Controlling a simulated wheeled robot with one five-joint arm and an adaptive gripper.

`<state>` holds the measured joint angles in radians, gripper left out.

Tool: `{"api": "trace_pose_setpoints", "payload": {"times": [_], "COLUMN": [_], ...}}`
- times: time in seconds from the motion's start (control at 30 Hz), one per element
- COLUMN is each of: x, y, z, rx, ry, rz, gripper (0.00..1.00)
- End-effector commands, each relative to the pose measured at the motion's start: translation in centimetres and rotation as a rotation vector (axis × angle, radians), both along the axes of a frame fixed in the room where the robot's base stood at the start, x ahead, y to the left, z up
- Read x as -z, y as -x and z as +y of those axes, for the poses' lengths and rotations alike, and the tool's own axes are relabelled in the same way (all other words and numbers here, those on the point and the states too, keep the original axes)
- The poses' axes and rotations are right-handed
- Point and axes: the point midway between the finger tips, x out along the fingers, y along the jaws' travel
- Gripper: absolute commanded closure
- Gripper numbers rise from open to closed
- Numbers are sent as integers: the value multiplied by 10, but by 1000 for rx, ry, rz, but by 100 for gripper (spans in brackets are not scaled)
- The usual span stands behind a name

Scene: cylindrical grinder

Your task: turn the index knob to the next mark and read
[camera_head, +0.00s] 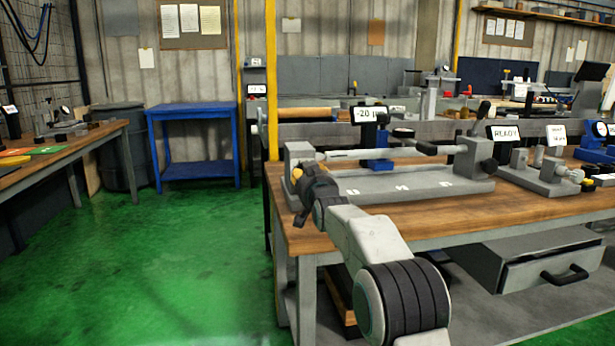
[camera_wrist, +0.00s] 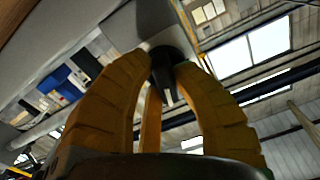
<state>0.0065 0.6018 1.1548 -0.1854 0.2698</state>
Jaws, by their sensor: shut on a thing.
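The grey grinder fixture (camera_head: 410,187) lies along the bench top, with a round bar held between its left and right end blocks. My gripper (camera_head: 297,174) is at the left end block. In the wrist view its yellow fingers (camera_wrist: 172,72) are closed around a dark knob (camera_wrist: 166,58) with a pale line on it. The knob is hidden behind my gripper in the head view. A small display (camera_head: 370,114) behind the bar reads "-20" with a unit too small to be sure of. Another sign (camera_head: 505,133) on the right reads "READY".
The wooden bench (camera_head: 420,225) has an open-looking grey drawer (camera_head: 535,262) below on the right. A gauge stand (camera_head: 555,178) stands right of the fixture. A blue table (camera_head: 195,110) and another bench (camera_head: 70,150) are to the left. The green floor between is clear.

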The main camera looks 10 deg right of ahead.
Motion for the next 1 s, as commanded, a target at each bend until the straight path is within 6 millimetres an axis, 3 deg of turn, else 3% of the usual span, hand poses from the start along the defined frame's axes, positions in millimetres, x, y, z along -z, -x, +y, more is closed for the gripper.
{"api": "trace_pose_setpoints", "payload": {"times": [0.3, 0.8, 0.83, 1.0], "x": [1, 0, 0, 0], "y": [0, 0, 0, 0], "z": [2, 2, 2, 2], "rx": [-2, -3, -3, -2], "ry": [-106, -124, -124, -123], "rz": [0, -2, -2, -1], "gripper": [100, 100, 75, 60]}}
